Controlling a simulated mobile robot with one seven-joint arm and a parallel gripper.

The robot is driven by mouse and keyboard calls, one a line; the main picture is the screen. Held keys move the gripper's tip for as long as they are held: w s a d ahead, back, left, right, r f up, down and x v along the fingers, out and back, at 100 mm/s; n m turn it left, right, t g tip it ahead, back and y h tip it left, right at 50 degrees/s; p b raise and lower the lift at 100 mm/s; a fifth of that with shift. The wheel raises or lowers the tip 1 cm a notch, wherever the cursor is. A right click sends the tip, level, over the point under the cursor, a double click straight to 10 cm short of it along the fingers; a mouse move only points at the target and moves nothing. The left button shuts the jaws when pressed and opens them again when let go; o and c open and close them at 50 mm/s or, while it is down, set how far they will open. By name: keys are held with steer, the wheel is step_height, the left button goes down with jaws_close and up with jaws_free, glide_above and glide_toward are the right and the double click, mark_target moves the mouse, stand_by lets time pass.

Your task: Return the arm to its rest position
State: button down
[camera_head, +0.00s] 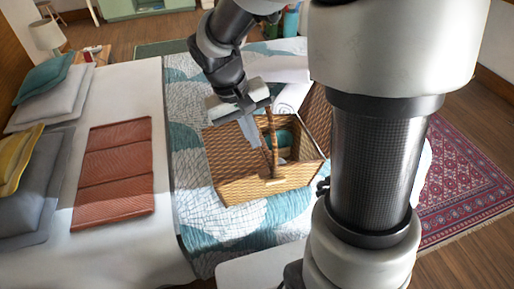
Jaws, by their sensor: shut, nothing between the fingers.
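My gripper (254,137) points down at the wicker basket (235,180) on the bed. Its fingertips are at the basket's opening, close to the upright handle (272,145). It is shut and holds nothing. I cannot tell whether the fingertips touch the basket or the handle. A teal thing (283,139) lies inside the basket, partly hidden by the handle. My arm reaches in from the right, and its large links cover the right part of the view.
The bed has a teal and white patterned quilt (190,130). A folded rust-red blanket (114,172), grey, yellow and teal pillows (45,82) lie to the left. A rolled white cloth (292,95) is behind the basket. A red rug (465,175) covers the floor at right.

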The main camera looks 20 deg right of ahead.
steer(key=shift+v, duration=0.9)
steer(key=s+r+t+y+p, duration=0.1)
steer(key=s+r+p, duration=0.3)
steer(key=r, duration=0.5)
steer(key=s+r+t+y+p, duration=0.2)
steer(key=s+r+t+p, duration=0.1)
steer(key=s+r, duration=0.6)
steer(key=shift+d+r+t+p, duration=0.25)
steer(key=shift+r+t+p, duration=0.15)
steer(key=shift+r+t, duration=0.3)
